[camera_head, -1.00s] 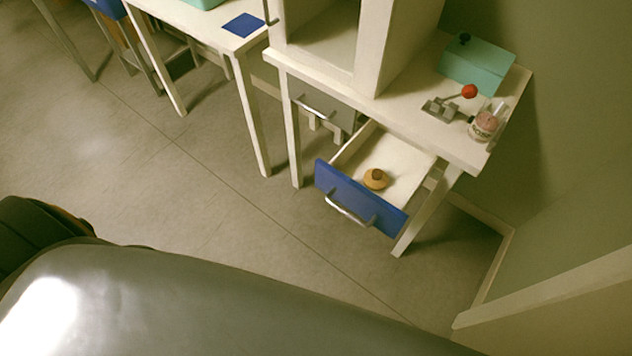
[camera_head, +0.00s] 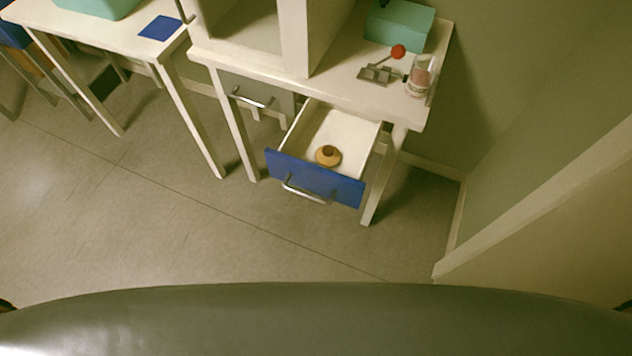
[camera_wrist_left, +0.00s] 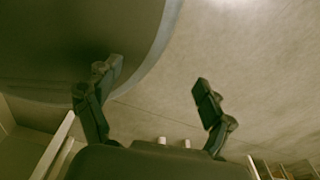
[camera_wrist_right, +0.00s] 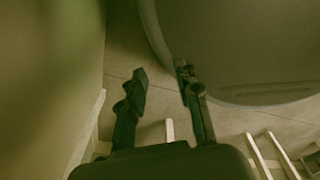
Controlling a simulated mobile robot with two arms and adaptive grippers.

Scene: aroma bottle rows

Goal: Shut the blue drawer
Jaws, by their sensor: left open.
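The blue drawer (camera_head: 314,179) stands open under the white table, pulled out toward me. It has a blue front with a silver bar handle (camera_head: 305,192) and a white inside. A round tan object with a brown top (camera_head: 327,155) lies in it. Neither gripper shows clearly in the head view. My left gripper (camera_wrist_left: 155,85) is open and empty in the left wrist view, with bare floor beyond its fingers. My right gripper (camera_wrist_right: 163,82) has its fingers apart and empty in the right wrist view. Both are away from the drawer.
The white table (camera_head: 345,90) carries a teal box (camera_head: 398,27), a red-knobbed metal device (camera_head: 380,74) and a glass jar (camera_head: 419,79). A closed grey drawer (camera_head: 257,96) is left of the blue one. A wall bounds the right. The floor (camera_head: 200,225) before the drawer is clear.

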